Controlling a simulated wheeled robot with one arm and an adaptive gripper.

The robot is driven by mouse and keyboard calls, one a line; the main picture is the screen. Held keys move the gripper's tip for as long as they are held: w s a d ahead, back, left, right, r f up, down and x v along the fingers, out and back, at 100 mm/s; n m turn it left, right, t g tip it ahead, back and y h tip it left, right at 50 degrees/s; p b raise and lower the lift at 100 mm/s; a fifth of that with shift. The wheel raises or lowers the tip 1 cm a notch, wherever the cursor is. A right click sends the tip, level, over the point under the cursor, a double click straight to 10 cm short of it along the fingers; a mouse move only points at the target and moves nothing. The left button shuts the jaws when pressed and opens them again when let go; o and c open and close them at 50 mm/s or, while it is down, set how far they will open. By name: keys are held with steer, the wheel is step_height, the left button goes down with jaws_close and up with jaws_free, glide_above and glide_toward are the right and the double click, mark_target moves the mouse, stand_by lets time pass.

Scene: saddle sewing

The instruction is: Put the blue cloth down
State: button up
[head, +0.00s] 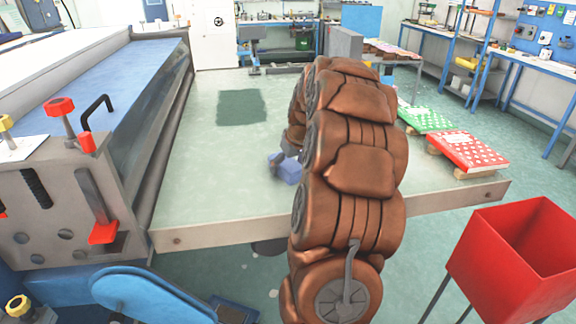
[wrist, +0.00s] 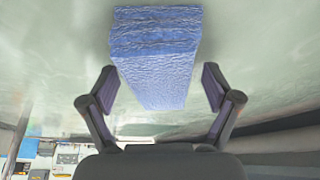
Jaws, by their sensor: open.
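The blue cloth (wrist: 158,60) is a folded, block-shaped bundle. In the head view the blue cloth (head: 287,169) is at the pale green table top (head: 200,150), just left of my arm and partly hidden by it. My gripper (wrist: 160,88) is open, with one finger on each side of the cloth. Gaps show between both fingers and the cloth. In the head view my gripper is mostly hidden behind my arm. The cloth appears to rest on the table, though its underside is hidden.
A dark green patch (head: 241,106) lies flat farther back on the table. A blue-bedded machine (head: 110,75) borders the left. A red bin (head: 510,255) stands front right. The table's left middle is clear.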

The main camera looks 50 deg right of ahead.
steer(key=b+v, duration=0.2)
steer(key=v, duration=1)
steer(key=shift+r, duration=0.1)
steer(key=s+a+f+n+g+y, duration=0.1)
steer(key=s+a+f, duration=0.1)
steer(key=a, duration=1.1)
steer(key=s+a+f+n+g+y, duration=0.1)
steer(key=s+a+f+g, duration=0.15)
steer(key=a, duration=1.05)
steer(key=s+a+f+g, duration=0.1)
steer(key=s+a+f, duration=0.2)
steer(key=s, duration=0.3)
steer(key=s+a+f, duration=0.3)
steer(key=s+a, duration=0.2)
steer(key=s, duration=0.2)
steer(key=s+a+f+n+g, duration=0.1)
steer(key=s+a+f, duration=0.2)
steer(key=s, duration=0.3)
steer(key=shift+s+a+g+h, duration=0.15)
steer(key=shift+a+g+h, duration=0.25)
steer(key=shift+a, duration=0.5)
steer(key=shift+f, duration=0.15)
steer(key=shift+c, duration=0.3)
